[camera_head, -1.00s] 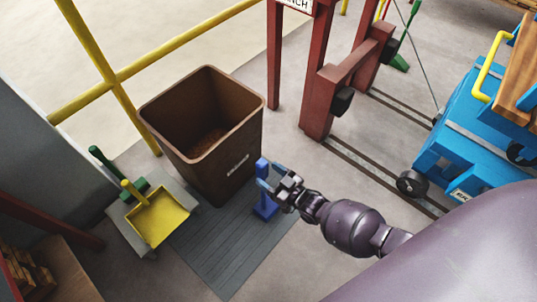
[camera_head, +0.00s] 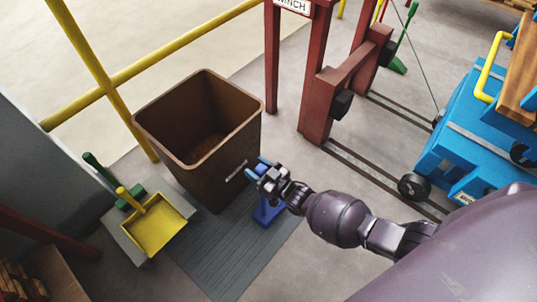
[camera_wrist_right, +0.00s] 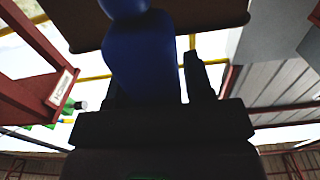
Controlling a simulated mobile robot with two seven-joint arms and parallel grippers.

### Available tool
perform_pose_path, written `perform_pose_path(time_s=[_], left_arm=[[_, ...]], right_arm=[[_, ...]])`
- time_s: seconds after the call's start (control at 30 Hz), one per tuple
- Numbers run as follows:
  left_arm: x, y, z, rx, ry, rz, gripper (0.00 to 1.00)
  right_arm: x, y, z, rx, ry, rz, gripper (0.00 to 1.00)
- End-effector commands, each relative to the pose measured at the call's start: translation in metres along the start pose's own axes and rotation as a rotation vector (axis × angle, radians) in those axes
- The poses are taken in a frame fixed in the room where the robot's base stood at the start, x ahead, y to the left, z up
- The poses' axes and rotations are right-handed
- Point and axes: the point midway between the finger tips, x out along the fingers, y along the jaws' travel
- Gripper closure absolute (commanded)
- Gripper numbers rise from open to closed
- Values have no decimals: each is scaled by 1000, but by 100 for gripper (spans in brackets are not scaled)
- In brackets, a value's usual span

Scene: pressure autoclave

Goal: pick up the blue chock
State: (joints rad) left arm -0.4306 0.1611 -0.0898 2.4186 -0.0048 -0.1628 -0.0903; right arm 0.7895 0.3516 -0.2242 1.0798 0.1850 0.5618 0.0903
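The blue chock (camera_head: 267,212) stands on the grey slatted mat in front of the brown bin. Its base shows below my right gripper, and its upper part is mostly hidden behind the gripper in the head view. My right gripper (camera_head: 258,168) is at the chock's upper part, with its fingertips apart. In the right wrist view the chock (camera_wrist_right: 142,55) rises large and dark blue between the fingers, with a bright gap beside the right-hand finger. Whether the other finger touches it cannot be told. My left gripper is not in view.
The brown bin (camera_head: 235,150) stands just behind the chock. The grey mat (camera_head: 220,255) is clear in front. A yellow dustpan (camera_head: 155,225) lies to the left. The red winch frame (camera_head: 318,105) and blue cart (camera_head: 460,130) stand to the right.

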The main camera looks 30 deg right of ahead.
Motion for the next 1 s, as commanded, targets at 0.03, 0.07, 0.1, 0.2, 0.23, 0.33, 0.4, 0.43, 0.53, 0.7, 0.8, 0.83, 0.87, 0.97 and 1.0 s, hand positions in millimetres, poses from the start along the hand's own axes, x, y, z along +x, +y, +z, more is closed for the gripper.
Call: perform_pose_path(time_s=[0.03, 0.07, 0.1, 0.2, 0.23, 0.33, 0.4, 0.43, 0.53, 0.7, 0.8, 0.83, 0.87, 0.97, 1.0], left_arm=[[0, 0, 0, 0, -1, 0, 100], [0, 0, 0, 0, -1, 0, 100], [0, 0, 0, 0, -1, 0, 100], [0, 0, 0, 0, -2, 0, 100], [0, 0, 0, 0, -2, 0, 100], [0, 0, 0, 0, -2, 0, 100], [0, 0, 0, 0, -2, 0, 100], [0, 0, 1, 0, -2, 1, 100], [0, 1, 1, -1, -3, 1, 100], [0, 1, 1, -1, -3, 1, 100], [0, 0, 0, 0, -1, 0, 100], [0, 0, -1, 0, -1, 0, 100], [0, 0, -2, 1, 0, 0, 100], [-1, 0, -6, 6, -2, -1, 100], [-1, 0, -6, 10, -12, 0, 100]], right_arm=[[0, 0, 0, 0, 0, 0, 60], [0, 0, 0, 0, 0, 0, 65], [0, 0, 0, 0, 0, 0, 71], [0, 0, 0, 0, 0, 0, 86], [0, 0, 0, 0, 0, 0, 91], [0, 0, 0, 0, 0, 0, 100], [0, 0, 0, 1, 0, 0, 100], [0, 0, 0, 1, 0, 0, 100], [0, 0, 0, 1, 0, 0, 100], [1, 0, -2, -1, 5, 0, 100], [1, 0, -3, -1, 6, 0, 100], [1, 0, -5, -1, 6, 0, 100], [1, 0, -6, -1, 7, 0, 100], [2, 1, -17, -2, 11, -1, 100], [3, 1, -23, -3, 13, -1, 100]])
